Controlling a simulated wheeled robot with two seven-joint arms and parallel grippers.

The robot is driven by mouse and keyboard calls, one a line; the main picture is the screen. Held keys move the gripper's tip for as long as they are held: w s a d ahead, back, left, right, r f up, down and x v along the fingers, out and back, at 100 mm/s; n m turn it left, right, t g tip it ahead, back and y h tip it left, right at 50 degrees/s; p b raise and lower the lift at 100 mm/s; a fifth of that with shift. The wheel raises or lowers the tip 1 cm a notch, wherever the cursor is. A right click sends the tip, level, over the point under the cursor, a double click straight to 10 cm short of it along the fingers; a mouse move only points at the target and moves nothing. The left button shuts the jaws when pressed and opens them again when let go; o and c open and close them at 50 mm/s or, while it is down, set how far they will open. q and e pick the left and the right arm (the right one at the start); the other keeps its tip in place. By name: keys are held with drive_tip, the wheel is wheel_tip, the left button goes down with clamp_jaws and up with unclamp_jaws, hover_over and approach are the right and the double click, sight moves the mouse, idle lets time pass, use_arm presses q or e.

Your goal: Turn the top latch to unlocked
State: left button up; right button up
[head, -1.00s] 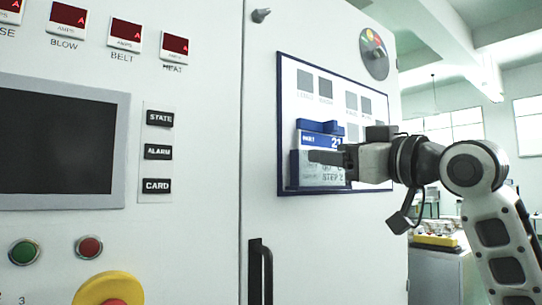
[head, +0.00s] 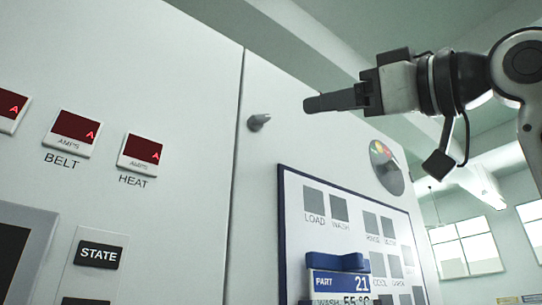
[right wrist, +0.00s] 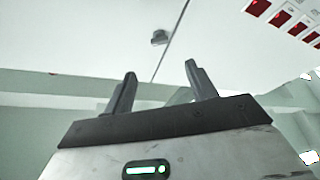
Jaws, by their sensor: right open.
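The top latch (head: 258,122) is a small grey knob with a short lever, high on the white cabinet door just right of the seam. In the right wrist view the latch (right wrist: 160,37) lies ahead of the fingers, beside the seam. My right gripper (head: 308,104) is to the right of the latch in the head view, at slightly greater height and apart from it. In the right wrist view its two fingers (right wrist: 160,80) are spread with nothing between them. My left gripper is not in view.
A blue-framed board (head: 283,225) with grey squares and a blue holder (head: 338,264) hangs on the door below the latch. A round dial (head: 386,168) is on the right. Red AMPS displays (head: 71,133) line the left panel. The door around the latch is clear.

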sight(264, 118)
drive_tip(key=p+x, duration=0.4)
drive_tip(key=x, duration=0.7)
drive_tip(key=shift+w+a+r, duration=0.15)
drive_tip(key=shift+w+a, duration=0.4)
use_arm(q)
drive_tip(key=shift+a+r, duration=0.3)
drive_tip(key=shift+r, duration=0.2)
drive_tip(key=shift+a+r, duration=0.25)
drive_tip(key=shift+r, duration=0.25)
use_arm(e)
drive_tip(key=c, duration=0.9)
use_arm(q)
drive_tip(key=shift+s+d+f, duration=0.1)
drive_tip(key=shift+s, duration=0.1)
use_arm(e)
drive_tip(key=shift+c, duration=0.4)
